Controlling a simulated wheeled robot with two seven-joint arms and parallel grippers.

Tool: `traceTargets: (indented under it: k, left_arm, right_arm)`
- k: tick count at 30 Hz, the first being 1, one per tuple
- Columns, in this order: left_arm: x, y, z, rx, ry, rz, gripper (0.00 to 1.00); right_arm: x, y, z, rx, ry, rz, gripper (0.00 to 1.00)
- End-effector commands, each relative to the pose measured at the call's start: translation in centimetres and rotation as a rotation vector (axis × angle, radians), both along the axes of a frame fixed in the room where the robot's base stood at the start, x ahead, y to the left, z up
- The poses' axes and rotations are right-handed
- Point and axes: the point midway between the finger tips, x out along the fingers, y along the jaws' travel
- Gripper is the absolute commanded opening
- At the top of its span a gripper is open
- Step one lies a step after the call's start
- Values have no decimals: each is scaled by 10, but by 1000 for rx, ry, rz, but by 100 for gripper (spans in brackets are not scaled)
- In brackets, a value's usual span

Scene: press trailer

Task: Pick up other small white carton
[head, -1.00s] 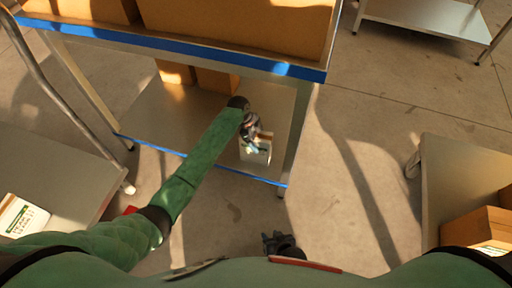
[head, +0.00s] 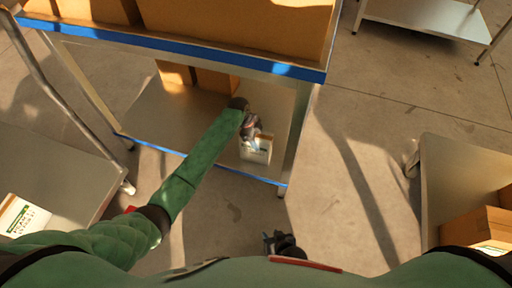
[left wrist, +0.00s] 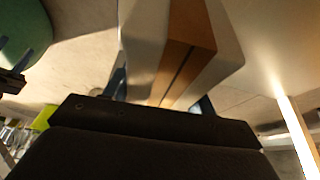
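A small white carton (head: 257,151) stands on the lower shelf of the blue-edged cart in the head view, near its front right corner. My left gripper (head: 254,141) is at this carton and hides part of its top. In the left wrist view, the white carton (left wrist: 143,45) with a brown strip lies between the finger parts that show; whether they press on it is unclear. Another white carton (head: 20,216) with green print lies on the left cart. My right gripper (head: 279,242) is low in the middle, away from the cartons, small and dark.
The blue-edged cart (head: 190,53) carries large brown boxes (head: 235,25) on top, above my left arm. More brown boxes (head: 213,82) stand at the back of its lower shelf. A right cart (head: 455,170) holds brown boxes.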

Motion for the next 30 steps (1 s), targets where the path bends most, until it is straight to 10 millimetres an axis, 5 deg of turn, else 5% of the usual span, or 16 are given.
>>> traceTargets:
  k: [6, 19, 30]
  left_arm:
    - [0, 0, 0, 0, 0, 0, 0]
    - [1, -1, 6, -2, -3, 0, 0]
    - [2, 0, 66, -1, -4, 0, 0]
  right_arm:
    - [1, 0, 0, 0, -1, 0, 36]
    - [0, 0, -5, 0, 0, 0, 36]
    - [-2, 0, 4, 0, 2, 1, 36]
